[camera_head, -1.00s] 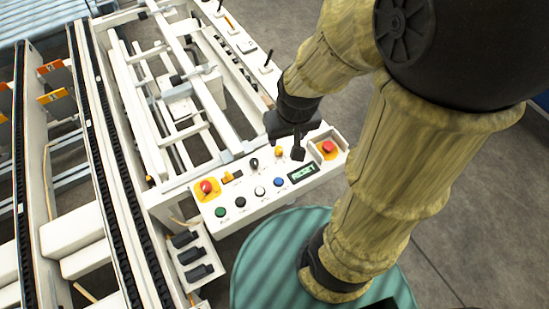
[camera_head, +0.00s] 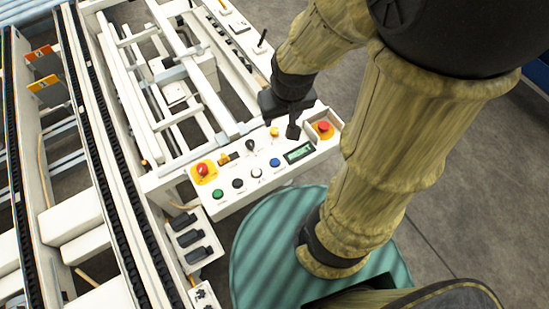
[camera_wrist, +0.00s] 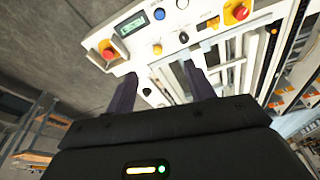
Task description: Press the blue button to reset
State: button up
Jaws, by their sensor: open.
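The blue button (camera_head: 274,162) sits on the white control panel (camera_head: 232,196), between a white button and a small display (camera_head: 299,152). In the wrist view the blue button (camera_wrist: 159,14) is near the top edge, beside the display (camera_wrist: 131,24). My gripper (camera_head: 293,130) hangs over the far right part of the panel, up and right of the blue button in the head view. In the wrist view its two dark fingers (camera_wrist: 162,86) stand apart with nothing between them. I see no contact with the blue button.
Red emergency buttons sit at the panel's left (camera_head: 203,169) and right (camera_head: 323,127). A green button (camera_head: 218,194), a black one and a white one (camera_head: 261,173) line the front row. A black knob (camera_head: 250,145) and yellow button (camera_head: 274,131) are behind. Conveyor rails (camera_head: 101,170) run at left.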

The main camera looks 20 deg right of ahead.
grip_shut()
dwell(0.3)
dwell(1.6)
